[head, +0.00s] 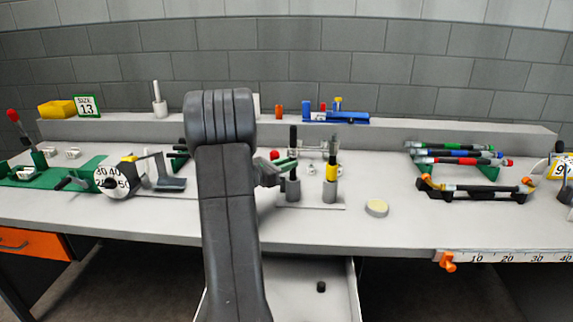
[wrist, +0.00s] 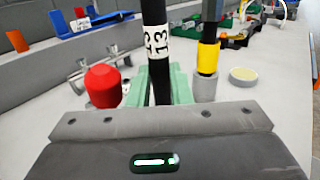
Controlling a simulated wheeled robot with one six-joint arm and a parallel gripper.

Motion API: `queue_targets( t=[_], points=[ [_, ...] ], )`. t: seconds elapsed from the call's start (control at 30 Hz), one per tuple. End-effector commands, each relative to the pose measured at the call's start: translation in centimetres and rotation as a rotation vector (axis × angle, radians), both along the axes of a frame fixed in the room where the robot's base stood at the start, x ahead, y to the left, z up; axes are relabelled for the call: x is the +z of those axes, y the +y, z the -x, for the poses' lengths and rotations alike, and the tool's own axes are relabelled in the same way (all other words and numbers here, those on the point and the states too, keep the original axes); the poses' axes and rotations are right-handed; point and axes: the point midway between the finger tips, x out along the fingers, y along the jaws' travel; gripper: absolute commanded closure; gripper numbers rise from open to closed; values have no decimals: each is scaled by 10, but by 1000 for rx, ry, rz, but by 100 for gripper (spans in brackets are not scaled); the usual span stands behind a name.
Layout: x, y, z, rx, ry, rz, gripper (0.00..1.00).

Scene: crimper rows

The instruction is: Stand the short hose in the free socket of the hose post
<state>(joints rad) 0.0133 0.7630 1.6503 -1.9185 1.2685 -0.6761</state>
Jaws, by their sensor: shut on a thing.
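In the wrist view the hose (wrist: 155,45) rises nearly upright between the fingers (wrist: 158,88). Below the gripper, a grey socket (head: 293,190) of the hose post stands in line with the hose; whether the hose's lower end is inside it or just above, I cannot tell. To its right, another grey socket (head: 330,191) holds a black hose with a yellow band (head: 332,171), also in the wrist view (wrist: 207,57). My gripper hides the held hose's lower end in the wrist view.
A red-capped part (wrist: 103,85) and a metal bracket (head: 318,150) are close to my gripper. A cream disc (head: 376,208) lies right of the sockets. A hose rack (head: 465,195) stands farther right, a numbered wheel (head: 118,179) left. The bench front between disc and rack is clear.

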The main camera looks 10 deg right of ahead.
Motion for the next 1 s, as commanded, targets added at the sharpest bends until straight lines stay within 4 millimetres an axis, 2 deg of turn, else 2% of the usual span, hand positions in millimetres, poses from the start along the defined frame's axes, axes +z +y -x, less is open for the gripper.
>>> queue_targets(
  t=[1.0],
  points=[
    [-27, 0, 0, 0, 0, 0, 100]
  ],
)
